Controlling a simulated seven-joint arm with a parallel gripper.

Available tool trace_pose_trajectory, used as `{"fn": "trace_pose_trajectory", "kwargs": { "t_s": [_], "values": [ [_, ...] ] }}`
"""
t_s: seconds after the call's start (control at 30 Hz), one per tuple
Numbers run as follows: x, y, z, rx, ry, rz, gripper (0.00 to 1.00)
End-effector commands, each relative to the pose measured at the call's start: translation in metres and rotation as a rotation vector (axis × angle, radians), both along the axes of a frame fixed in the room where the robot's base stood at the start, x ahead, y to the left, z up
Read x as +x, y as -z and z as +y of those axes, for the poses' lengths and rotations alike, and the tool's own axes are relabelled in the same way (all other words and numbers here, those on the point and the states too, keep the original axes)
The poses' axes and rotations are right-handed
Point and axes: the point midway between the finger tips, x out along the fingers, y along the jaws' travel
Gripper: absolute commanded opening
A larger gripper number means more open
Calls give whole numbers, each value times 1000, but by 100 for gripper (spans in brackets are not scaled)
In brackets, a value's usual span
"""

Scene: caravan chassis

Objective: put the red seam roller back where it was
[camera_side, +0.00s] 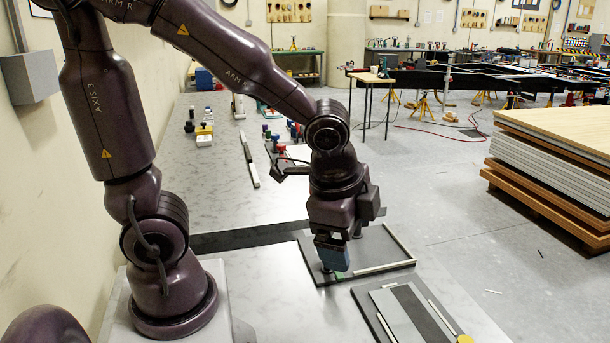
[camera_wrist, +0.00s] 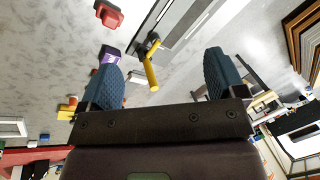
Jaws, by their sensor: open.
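My gripper (camera_side: 332,255) points down over a dark board with pale strips (camera_side: 375,262) in the side view. Its two blue fingers stand apart in the wrist view (camera_wrist: 165,80), with nothing clearly held. A yellow-handled tool (camera_wrist: 152,74) with a dark head shows beyond the gap between them. A red object (camera_wrist: 108,14) lies at the top left of the wrist view; I cannot tell whether it is the seam roller. A purple item (camera_wrist: 109,55) shows beside the left finger. A small green bit (camera_side: 339,275) shows just below the fingers, mostly hidden.
A second board with grey and dark strips (camera_side: 408,312) lies at the front, with a yellow round piece (camera_side: 465,339) at its corner. Several small coloured tools (camera_side: 282,149) stand farther back on the bench. A long pale strip (camera_side: 249,160) lies left of them. Stacked panels (camera_side: 555,165) stand right.

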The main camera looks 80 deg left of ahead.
Motion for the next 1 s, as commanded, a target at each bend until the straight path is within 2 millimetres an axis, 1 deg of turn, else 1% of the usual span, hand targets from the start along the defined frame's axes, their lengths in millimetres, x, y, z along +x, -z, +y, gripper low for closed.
{"fn": "trace_pose_trajectory", "kwargs": {
  "t_s": [0.03, 0.1, 0.2, 0.3, 0.4, 0.5, 1.0],
  "values": [
    [-7, -22, 7, -38, -116, -67, 89],
    [-18, -43, 15, -105, -268, -131, 89],
    [-33, -66, 22, -211, -443, -204, 89],
    [-47, -81, 25, -303, -562, -247, 89],
    [-55, -89, 27, -361, -629, -268, 89],
    [-58, -91, 27, -386, -655, -275, 89],
    [-57, -92, 27, -385, -655, -275, 89]
  ]
}}
